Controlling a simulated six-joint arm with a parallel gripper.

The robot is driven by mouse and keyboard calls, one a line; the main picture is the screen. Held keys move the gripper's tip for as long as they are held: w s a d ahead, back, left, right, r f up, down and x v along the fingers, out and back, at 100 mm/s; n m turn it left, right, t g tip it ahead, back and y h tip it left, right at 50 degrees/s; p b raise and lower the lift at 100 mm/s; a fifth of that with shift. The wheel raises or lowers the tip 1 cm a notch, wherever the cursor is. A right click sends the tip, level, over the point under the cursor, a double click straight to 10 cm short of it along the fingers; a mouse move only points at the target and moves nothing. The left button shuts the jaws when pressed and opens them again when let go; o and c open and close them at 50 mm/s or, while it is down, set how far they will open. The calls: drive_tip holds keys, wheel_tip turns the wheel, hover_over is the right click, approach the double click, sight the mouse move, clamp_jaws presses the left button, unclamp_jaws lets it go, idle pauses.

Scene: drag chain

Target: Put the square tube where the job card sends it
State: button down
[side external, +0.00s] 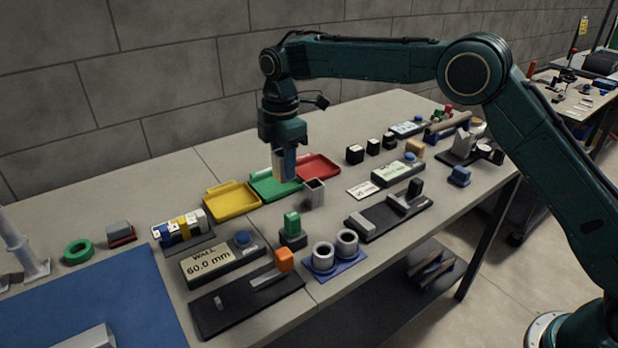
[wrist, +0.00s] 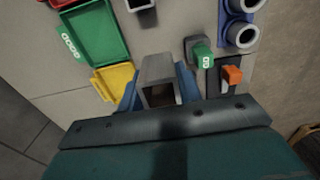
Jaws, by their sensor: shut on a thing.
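My gripper (side external: 286,168) points down above the bench near the green tray in the side view. In the wrist view its blue fingers (wrist: 160,97) are shut on a grey square tube (wrist: 158,68), whose open end shows. A second grey square tube (side external: 315,192) stands on the bench in front of the trays. The yellow tray (side external: 231,200), green tray (side external: 275,184) and red tray (side external: 318,167) stand in a row and look empty, though my gripper hides part of the green one. A white card (side external: 364,189) lies on the bench; its text is too small to read.
A display (side external: 211,259) reads "WALL 60.0 mm". Near it are a black gauge with an orange block (side external: 284,260), a green block (side external: 292,225) on a dark base, and a blue holder with two grey rings (side external: 335,255). A black slide fixture (side external: 390,215) stands to the right.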

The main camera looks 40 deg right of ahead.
drive_tip(key=shift+w+a+f, duration=0.35)
drive_tip(key=shift+a+f, duration=0.3)
drive_tip(key=shift+a, duration=0.2)
drive_tip(key=shift+w+a+f, duration=0.3)
drive_tip(key=shift+a+f, duration=0.3)
drive_tip(key=shift+a, duration=0.2)
drive_tip(key=shift+f, duration=0.1)
hover_over(272, 222)
drive_tip(key=shift+f, duration=2.5)
drive_tip(key=shift+f, duration=2.25)
idle(0.4)
drive_tip(key=c, duration=0.9)
unclamp_jaws()
drive_tip(key=shift+r, duration=0.1)
